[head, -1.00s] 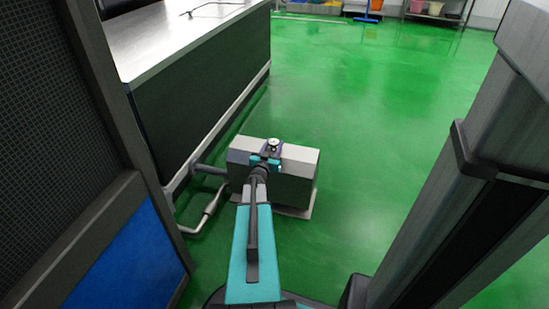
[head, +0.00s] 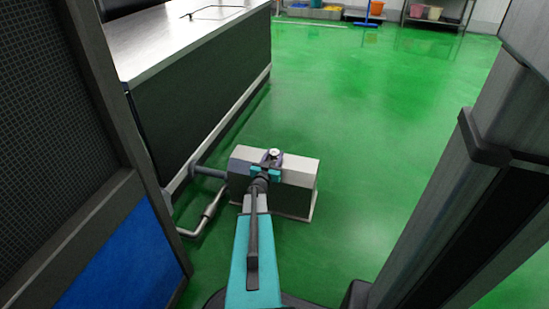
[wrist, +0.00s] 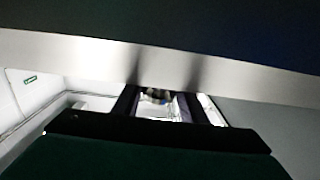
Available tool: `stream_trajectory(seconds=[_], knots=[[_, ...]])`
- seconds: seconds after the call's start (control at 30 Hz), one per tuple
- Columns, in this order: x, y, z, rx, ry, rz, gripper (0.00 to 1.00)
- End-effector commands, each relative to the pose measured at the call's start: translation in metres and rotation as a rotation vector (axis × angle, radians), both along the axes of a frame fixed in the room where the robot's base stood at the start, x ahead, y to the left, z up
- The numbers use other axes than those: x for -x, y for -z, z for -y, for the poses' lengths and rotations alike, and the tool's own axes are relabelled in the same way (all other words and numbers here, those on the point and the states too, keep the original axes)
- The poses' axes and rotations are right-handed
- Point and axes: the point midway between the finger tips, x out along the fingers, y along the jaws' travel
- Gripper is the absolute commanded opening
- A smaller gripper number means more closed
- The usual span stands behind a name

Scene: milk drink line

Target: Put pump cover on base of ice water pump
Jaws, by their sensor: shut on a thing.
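The pump cover (head: 300,180) is a grey box with a paler top, upright in the head view beside the dark counter. My gripper (head: 265,172) is shut on its top edge. In the wrist view, my gripper's dark fingers (wrist: 165,105) reach a pale, close surface whose identity is unclear.
A pipe (head: 208,172) and a bent metal pipe (head: 207,216) lie left of the pump. The steel-topped counter (head: 170,38) stands behind left. A dark mesh panel with a blue part (head: 125,265) is at near left. Green floor (head: 400,110) is open to the right and behind.

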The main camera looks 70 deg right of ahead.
Motion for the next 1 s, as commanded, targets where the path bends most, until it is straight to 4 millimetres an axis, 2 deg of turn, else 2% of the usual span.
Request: stream_trajectory(seconds=[0.43,0.47,0.53,1.0], knots=[[0.001,-0.0004,0.0007,0.006,0.002,-0.002,0.0],[0.0008,0.0018,0.0003,0.001,0.001,0.0,0.43],[0.0009,0.0016,0.0004,0.001,0.001,0.0,0.55],[0.0015,-0.0013,-0.0019,0.0,0.001,-0.001,0.57]])
